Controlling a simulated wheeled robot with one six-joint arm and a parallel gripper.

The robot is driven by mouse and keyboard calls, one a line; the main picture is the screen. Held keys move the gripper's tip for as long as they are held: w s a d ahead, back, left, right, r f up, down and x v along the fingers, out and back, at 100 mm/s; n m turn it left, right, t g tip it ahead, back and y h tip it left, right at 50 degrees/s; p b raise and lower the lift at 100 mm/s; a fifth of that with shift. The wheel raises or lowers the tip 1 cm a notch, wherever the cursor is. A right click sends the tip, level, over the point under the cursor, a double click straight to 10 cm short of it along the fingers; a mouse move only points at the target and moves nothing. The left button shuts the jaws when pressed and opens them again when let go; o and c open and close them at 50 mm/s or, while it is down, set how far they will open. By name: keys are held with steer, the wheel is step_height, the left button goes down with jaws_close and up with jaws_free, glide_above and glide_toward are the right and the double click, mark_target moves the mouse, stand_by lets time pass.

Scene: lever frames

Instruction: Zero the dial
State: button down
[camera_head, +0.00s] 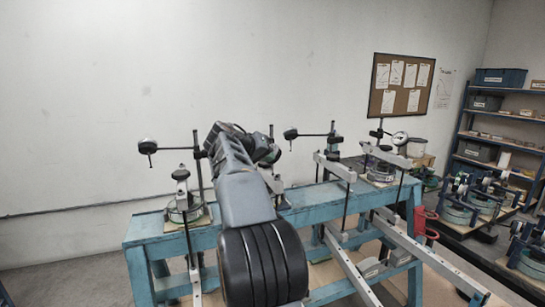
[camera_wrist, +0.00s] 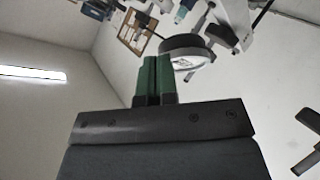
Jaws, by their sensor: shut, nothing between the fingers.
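In the wrist view the two green fingers of my gripper (camera_wrist: 154,68) are shut together with nothing between them. A round dial gauge (camera_wrist: 188,52) with a dark rim and pale face is just beyond the fingertips, to their right. The gap is hard to judge, and its markings are too small to read. In the head view, dial gauges hang on stand arms at the left (camera_head: 147,146) and centre (camera_head: 290,134). Another gauge at the right (camera_head: 400,138) shows a pale face. My own arm hides my fingers in the head view.
A blue bench (camera_head: 320,200) carries the gauge stands, with long metal lever bars (camera_head: 350,265) sloping toward the front right. Upright posts and rods crowd the bench. A shelf rack (camera_head: 500,118) stands far right. A cork board (camera_head: 401,85) hangs on the wall.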

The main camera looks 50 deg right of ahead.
steer(key=a+r+p, duration=0.1)
steer(key=w+a+r, duration=0.1)
steer(key=r, duration=0.1)
steer(key=shift+w+a+p, duration=0.15)
steer(key=shift+a+p, duration=0.15)
steer(key=shift+p, duration=0.05)
steer(key=d+f+n+t+y+b, duration=0.1)
steer(key=d+f+n+y+b, duration=0.1)
steer(key=d+f+n+b, duration=0.1)
steer(key=shift+s+d+f+n+t+y+b, duration=0.2)
steer(key=shift+s+f+n+t+y+b, duration=0.25)
steer(key=shift+f+n, duration=0.9)
steer(key=shift+w+r+n, duration=0.1)
steer(key=shift+r+n, duration=0.1)
steer(key=shift+n, duration=0.05)
steer(key=shift+d+r+h+p, duration=0.1)
steer(key=shift+r+h+p, duration=0.15)
steer(key=shift+r+p, duration=0.1)
stand_by(0.8)
